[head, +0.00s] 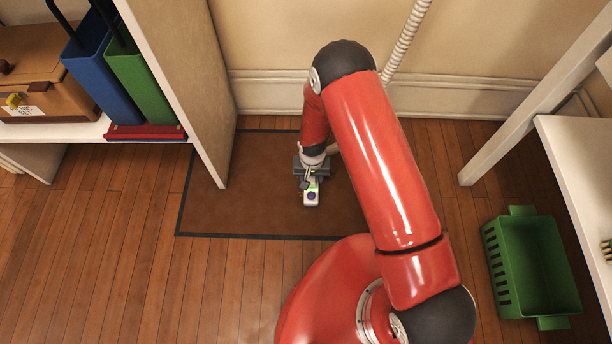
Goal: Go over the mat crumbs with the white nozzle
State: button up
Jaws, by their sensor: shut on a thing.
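The brown mat (240,195) with a dark border lies on the wood floor against the back wall. My gripper (311,183) points down over the middle of the mat. It is shut on a small white piece, the white nozzle (311,198), which has green and dark purple marks. From this angle I cannot tell whether the nozzle touches the mat. My arm hides the mat's right part.
A pale ribbed hose (405,42) runs down the wall behind my arm. A shelf unit (185,70) with blue and green bins stands at the left, its side panel over the mat's edge. A green basket (492,262) and a white bench (585,150) are at the right.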

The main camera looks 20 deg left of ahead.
jog(key=shift+s+a+f+b, duration=0.1)
jog(key=shift+s+a+b, duration=0.1)
jog(key=shift+a, duration=0.45)
jog(key=shift+s+a+f+b, duration=0.1)
jog(key=shift+a+b, duration=0.1)
jog(key=shift+a, duration=0.4)
jog(key=shift+w+d+r, duration=0.1)
jog(key=shift+w+d, duration=0.05)
jog(key=shift+d, duration=0.55)
jog(key=shift+w+d+r, duration=0.1)
jog(key=shift+w+d, duration=0.05)
jog(key=shift+d, duration=0.5)
jog(key=shift+s+a+f, duration=0.1)
jog(key=shift+s+a, duration=0.05)
jog(key=shift+a, duration=0.55)
jog(key=shift+s+a+f, duration=0.1)
jog(key=shift+s+a, duration=0.05)
jog(key=shift+a, duration=0.5)
jog(key=shift+w+d, duration=0.2)
jog(key=shift+d, duration=1.2)
jog(key=shift+s+a+r, duration=0.1)
jog(key=shift+a, duration=0.6)
jog(key=shift+s+a+r, duration=0.1)
jog(key=shift+a, duration=0.6)
jog(key=shift+r+p, duration=0.55)
jog(key=shift+r, duration=0.5)
